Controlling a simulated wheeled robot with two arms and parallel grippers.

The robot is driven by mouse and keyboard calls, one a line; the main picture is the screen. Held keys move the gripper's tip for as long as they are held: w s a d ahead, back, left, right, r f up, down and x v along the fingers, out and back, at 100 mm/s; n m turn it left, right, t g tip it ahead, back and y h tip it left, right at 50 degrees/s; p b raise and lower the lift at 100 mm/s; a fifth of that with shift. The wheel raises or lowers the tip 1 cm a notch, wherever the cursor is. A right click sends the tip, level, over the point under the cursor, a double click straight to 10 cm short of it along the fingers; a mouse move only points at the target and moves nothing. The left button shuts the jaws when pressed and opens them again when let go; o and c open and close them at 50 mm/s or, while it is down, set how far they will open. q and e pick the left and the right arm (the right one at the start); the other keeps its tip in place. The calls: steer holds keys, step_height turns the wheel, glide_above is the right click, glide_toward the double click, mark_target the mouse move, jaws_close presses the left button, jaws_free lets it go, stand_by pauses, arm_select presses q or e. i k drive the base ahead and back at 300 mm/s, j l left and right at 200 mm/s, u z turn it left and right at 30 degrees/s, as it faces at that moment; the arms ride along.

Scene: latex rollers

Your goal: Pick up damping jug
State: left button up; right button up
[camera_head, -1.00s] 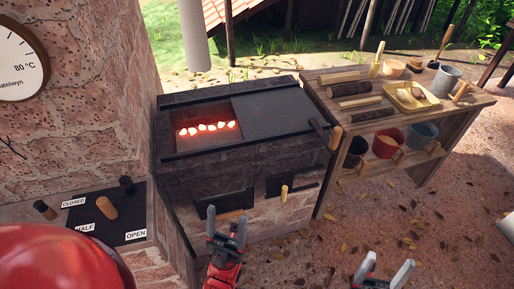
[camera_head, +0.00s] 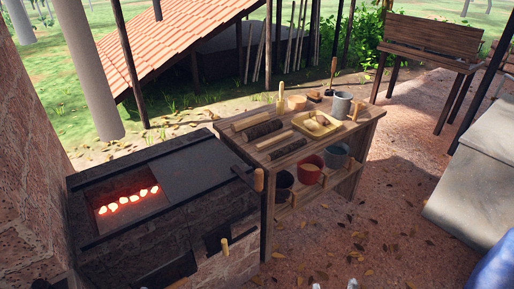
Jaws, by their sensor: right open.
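A grey metal jug (camera_head: 341,105) with a wooden handle stands upright on the wooden table (camera_head: 368,122), near its back right corner. It looks like the damping jug, but no label shows. On the lower shelf stand a black pot (camera_head: 283,185), a red pot (camera_head: 309,168) and a blue-grey pot (camera_head: 337,157), with wooden handles. Only the fingertips of my right gripper (camera_head: 335,286) show at the bottom edge. They are apart, and well in front of the table. My left gripper is out of view.
A brick stove (camera_head: 205,160) with glowing coals stands left of the table. On the table are wooden rollers (camera_head: 289,148), a yellow tray (camera_head: 317,132) and a bowl (camera_head: 297,102). A bench (camera_head: 432,45) stands behind right. Leafy ground (camera_head: 400,215) is clear.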

mark_target(342, 101)
steer(key=i+l+u, duration=0.1)
steer(key=l, duration=0.3)
steer(key=i+l, duration=0.3)
steer(key=i+l+u, duration=0.15)
steer(key=l, duration=0.3)
steer(key=i+l, duration=0.15)
steer(key=l, duration=0.3)
steer(key=i+l+u, duration=0.15)
steer(key=l, duration=0.25)
steer(key=i+l, duration=0.2)
steer(key=l, duration=0.2)
steer(key=i+l+u, duration=0.15)
steer(key=l, duration=0.3)
steer(key=i+l, duration=0.1)
steer(key=l, duration=0.35)
steer(key=u, duration=0.05)
